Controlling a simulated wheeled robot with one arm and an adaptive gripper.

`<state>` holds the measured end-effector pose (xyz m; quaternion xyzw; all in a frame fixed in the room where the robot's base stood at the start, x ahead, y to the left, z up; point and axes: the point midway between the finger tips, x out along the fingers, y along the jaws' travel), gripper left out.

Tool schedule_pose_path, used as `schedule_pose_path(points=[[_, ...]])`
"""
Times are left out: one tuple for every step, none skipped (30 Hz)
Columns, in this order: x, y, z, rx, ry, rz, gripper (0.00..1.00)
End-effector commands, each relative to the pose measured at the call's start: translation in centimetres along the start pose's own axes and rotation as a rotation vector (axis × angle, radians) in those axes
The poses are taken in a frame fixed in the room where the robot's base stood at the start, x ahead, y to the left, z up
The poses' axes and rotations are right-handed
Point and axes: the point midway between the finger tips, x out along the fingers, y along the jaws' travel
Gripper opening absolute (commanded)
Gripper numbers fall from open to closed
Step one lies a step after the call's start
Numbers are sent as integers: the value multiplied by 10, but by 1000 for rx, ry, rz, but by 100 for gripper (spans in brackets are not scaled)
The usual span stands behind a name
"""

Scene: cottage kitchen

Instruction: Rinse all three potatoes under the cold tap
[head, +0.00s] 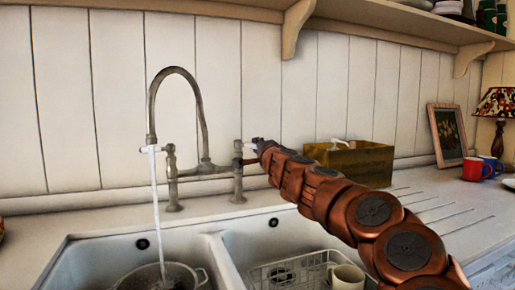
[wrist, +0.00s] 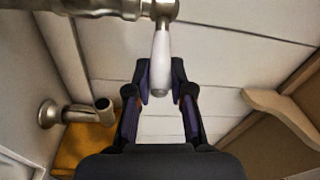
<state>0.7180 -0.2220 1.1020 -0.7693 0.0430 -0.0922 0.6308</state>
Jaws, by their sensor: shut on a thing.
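The tap (head: 205,125) has a tall curved spout, and water (head: 157,210) runs from it in a thin stream. The stream falls into a two-handled metal pot or colander (head: 195,276) in the left basin. My gripper (head: 256,151) is at the tap's right-hand valve. In the wrist view my gripper (wrist: 161,88) is shut on the white tap lever (wrist: 161,47), with one finger on each side. I cannot make out any potatoes; the vessel's inside is dark and cut off by the lower frame edge.
The right basin holds a wire rack (head: 290,268) and a cream mug (head: 347,278). A wooden box (head: 358,167) stands behind my arm. A red mug (head: 472,169), picture frame (head: 449,134) and lamp (head: 496,103) stand farther right. A shelf (head: 380,30) runs overhead.

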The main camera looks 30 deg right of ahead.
Motion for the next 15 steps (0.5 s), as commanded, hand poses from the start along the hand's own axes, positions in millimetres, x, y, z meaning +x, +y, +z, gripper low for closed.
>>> schedule_pose_path(points=[[0, -1, -1, -2, 3, 0, 0], [0, -1, -1, -2, 3, 0, 0], [0, -1, -1, -2, 3, 0, 24], [0, -1, -1, -1, 3, 0, 27], [0, -1, -1, -1, 2, 0, 31], [0, -1, -1, -1, 2, 0, 35], [0, -1, -1, -1, 1, 0, 38], [0, -1, -1, -1, 1, 0, 41], [0, 0, -1, -1, 1, 0, 45], [0, 0, -1, -1, 1, 0, 48], [0, 0, 0, -1, 1, -1, 48], [0, 0, 0, 0, 0, 0, 48], [0, 0, 0, 0, 0, 0, 48], [0, 0, 0, 0, 0, 0, 48], [0, 0, 0, 0, 0, 0, 48]])
